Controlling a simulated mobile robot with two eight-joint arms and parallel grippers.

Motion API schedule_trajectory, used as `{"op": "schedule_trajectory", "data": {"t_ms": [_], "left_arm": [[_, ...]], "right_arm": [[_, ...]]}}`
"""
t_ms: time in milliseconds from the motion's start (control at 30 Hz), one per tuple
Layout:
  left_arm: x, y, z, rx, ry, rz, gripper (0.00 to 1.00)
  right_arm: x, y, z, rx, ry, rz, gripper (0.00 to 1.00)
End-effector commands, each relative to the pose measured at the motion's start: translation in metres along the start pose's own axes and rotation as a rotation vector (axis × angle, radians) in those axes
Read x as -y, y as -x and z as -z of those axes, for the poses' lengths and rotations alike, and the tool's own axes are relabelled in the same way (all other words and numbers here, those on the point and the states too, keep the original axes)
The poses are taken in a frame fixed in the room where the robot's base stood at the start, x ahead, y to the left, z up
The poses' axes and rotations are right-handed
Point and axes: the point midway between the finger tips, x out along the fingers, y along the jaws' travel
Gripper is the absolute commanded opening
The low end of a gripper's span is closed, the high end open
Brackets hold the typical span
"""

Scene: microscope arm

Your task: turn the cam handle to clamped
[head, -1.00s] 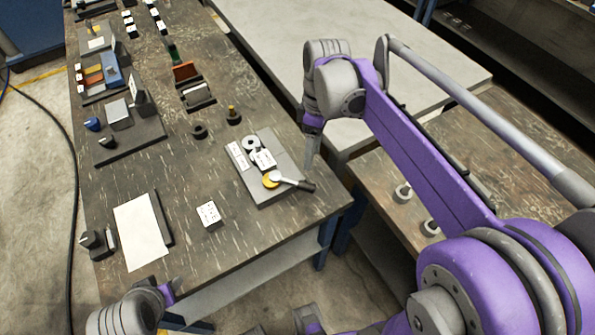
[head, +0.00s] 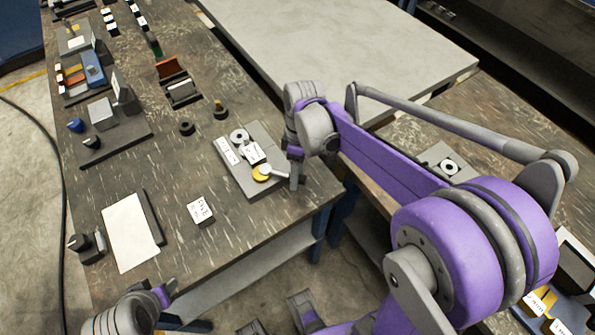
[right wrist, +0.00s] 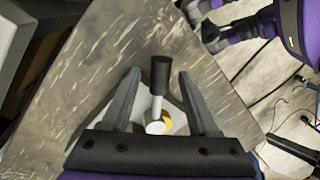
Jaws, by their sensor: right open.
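The cam handle is a silver lever on a yellow hub (head: 262,172), fixed to a grey plate (head: 236,178) near the table's front right corner. Its black grip is hidden behind my right gripper in the head view. In the right wrist view the black grip (right wrist: 160,73) stands out between the open fingers, with the silver rod and yellow hub (right wrist: 158,127) below it. My right gripper (head: 296,182) is open around the handle, with visible gaps on both sides of the grip. Part of my left arm shows at the bottom left of the head view; its jaws cannot be seen.
A white labelled cube (head: 200,211) and a white sheet (head: 131,234) lie left of the plate. A black ring (head: 186,128) and a small post with a brass top (head: 220,110) stand behind it. Bare tabletop lies between the cube and the plate.

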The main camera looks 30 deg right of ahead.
Motion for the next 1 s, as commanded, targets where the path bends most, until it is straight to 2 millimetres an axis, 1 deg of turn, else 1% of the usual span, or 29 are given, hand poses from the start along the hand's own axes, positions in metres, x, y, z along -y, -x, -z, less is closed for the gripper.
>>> {"op": "schedule_trajectory", "data": {"t_ms": [167, 200, 267, 300, 367, 400, 500, 1000], "left_arm": [[0.0000, 0.0001, 0.0001, 0.000, 0.000, 0.000, 0.49], [0.0000, 0.0001, 0.0001, 0.000, 0.000, 0.000, 0.49], [0.0000, 0.0001, 0.0001, 0.000, 0.000, 0.000, 0.49], [0.0000, 0.0001, 0.0001, 0.000, 0.000, 0.000, 0.49], [0.0000, 0.0001, 0.0001, 0.000, 0.000, 0.000, 0.49], [0.0000, 0.0001, 0.0001, 0.000, 0.000, 0.000, 0.49], [0.0000, 0.0001, 0.0001, 0.000, 0.000, 0.000, 0.49], [0.0000, 0.0001, 0.0001, 0.000, 0.000, 0.000, 0.49]], "right_arm": [[0.0000, 0.0002, 0.0001, 0.000, 0.000, 0.000, 0.61], [0.0000, 0.0003, 0.0001, 0.000, 0.000, 0.000, 0.53], [0.0000, 0.0003, 0.0001, 0.000, 0.000, 0.000, 0.43], [0.0000, 0.0004, 0.0001, 0.000, 0.000, 0.000, 0.35], [0.0000, 0.0004, 0.0001, 0.000, 0.000, 0.000, 0.25], [0.0000, 0.0004, 0.0001, 0.000, 0.000, 0.000, 0.17], [0.0000, 0.0005, 0.0001, 0.000, 0.000, 0.000, 0.00], [0.0000, 0.0007, 0.0001, 0.000, 0.000, 0.000, 0.00]]}}
